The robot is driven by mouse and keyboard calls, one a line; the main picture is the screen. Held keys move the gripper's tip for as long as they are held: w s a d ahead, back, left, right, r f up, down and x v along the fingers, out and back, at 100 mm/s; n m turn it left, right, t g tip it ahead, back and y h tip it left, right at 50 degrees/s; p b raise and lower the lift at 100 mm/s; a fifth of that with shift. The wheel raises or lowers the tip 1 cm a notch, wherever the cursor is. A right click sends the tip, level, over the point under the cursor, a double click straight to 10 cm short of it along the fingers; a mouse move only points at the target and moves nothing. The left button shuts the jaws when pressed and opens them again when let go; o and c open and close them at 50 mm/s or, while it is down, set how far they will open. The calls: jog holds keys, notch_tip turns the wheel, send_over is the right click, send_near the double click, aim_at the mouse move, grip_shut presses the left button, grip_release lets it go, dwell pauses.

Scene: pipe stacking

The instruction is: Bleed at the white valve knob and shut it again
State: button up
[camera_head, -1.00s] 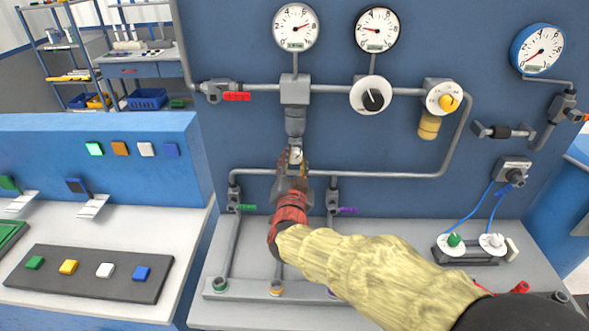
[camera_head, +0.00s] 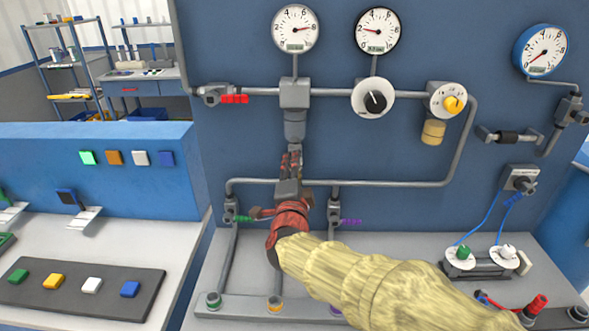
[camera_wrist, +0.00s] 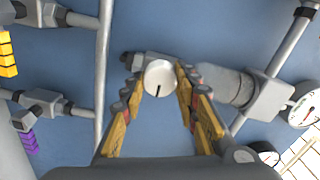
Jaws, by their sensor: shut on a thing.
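The white valve knob (camera_wrist: 160,77) shows in the wrist view as a round white disc with a dark index mark pointing down. It sits on a small grey fitting below the grey cylindrical filter body (camera_head: 295,124), which shows in the head view. My gripper (camera_head: 292,165) reaches up to it from below. In the wrist view my gripper (camera_wrist: 161,82) has one fingertip on each side of the knob, closed on it. In the head view my fingers hide the knob.
Two gauges (camera_head: 296,29) (camera_head: 378,30) stand above the pipe. A red lever valve (camera_head: 234,99) is at the left. A grey-dialled regulator (camera_head: 374,101) and a yellow knob (camera_head: 453,104) are at the right. Green (camera_head: 243,218) and purple (camera_head: 350,222) levers flank my wrist below.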

jog(key=shift+m, duration=0.3)
jog(key=o, duration=1)
jog(key=shift+o, duration=0.8)
jog(key=s, duration=1.2)
jog(key=shift+a, duration=0.15)
